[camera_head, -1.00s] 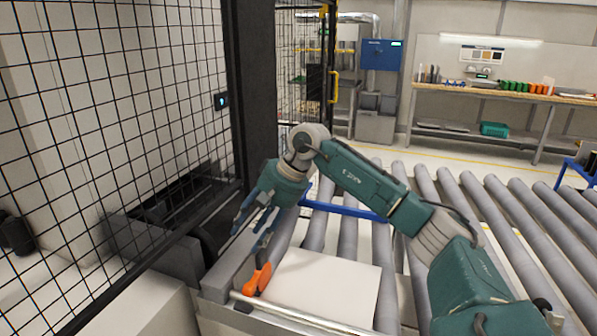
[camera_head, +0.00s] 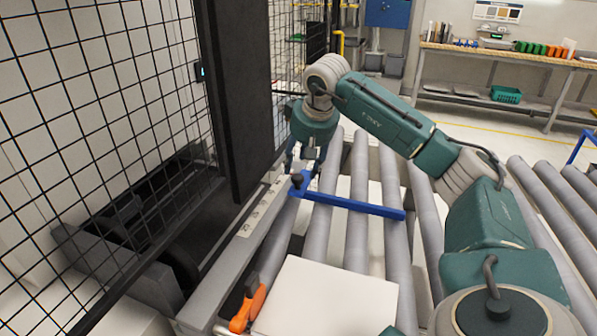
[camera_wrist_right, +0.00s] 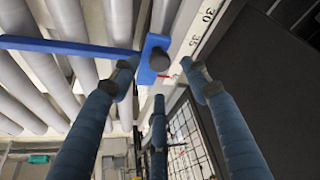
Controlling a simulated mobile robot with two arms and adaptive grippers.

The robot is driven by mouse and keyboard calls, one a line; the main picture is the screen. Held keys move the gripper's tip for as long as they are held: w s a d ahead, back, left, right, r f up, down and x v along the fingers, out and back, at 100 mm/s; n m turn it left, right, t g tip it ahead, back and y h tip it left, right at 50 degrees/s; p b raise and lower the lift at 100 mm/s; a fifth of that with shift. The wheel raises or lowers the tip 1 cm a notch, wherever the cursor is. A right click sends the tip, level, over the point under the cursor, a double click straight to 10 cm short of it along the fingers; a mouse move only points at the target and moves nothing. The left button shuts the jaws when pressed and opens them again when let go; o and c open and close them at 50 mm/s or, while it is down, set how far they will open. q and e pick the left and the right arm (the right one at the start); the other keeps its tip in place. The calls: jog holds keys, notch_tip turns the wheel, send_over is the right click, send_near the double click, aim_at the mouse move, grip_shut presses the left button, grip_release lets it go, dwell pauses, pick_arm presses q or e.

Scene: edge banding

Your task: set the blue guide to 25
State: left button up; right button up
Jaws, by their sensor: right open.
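The blue guide (camera_head: 350,204) lies across the rollers, its left end at the pale scale strip (camera_head: 258,208) along the rail. A dark knob (camera_head: 297,181) stands on that end; the knob also shows in the right wrist view (camera_wrist_right: 160,60). My right gripper (camera_head: 306,172) is open, pointing down at the knob end, with its fingers around or just beside the knob. In the right wrist view the numbers 30 and 35 are readable on the scale (camera_wrist_right: 202,28), and a small red mark shows near the guide. My left gripper is not in view.
A white panel (camera_head: 325,298) lies on the rollers in front, with an orange-handled tool (camera_head: 248,308) at its left. A black mesh fence (camera_head: 100,130) and dark post (camera_head: 240,90) stand left of the rail. Open rollers lie to the right.

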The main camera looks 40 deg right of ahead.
aim_at(298, 176)
jog(key=x, duration=0.3)
jog(key=shift+w+d+f, duration=0.1)
jog(key=shift+f, duration=0.05)
jog(key=shift+p+x, duration=0.35)
jog(key=shift+x, duration=0.45)
jog(key=shift+f, duration=0.15)
jog(key=shift+w+f, duration=0.1)
jog(key=c, duration=0.8)
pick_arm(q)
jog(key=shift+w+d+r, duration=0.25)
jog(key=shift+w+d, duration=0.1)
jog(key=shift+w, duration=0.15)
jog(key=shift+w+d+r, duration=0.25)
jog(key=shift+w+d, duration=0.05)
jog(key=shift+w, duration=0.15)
pick_arm(e)
grip_shut()
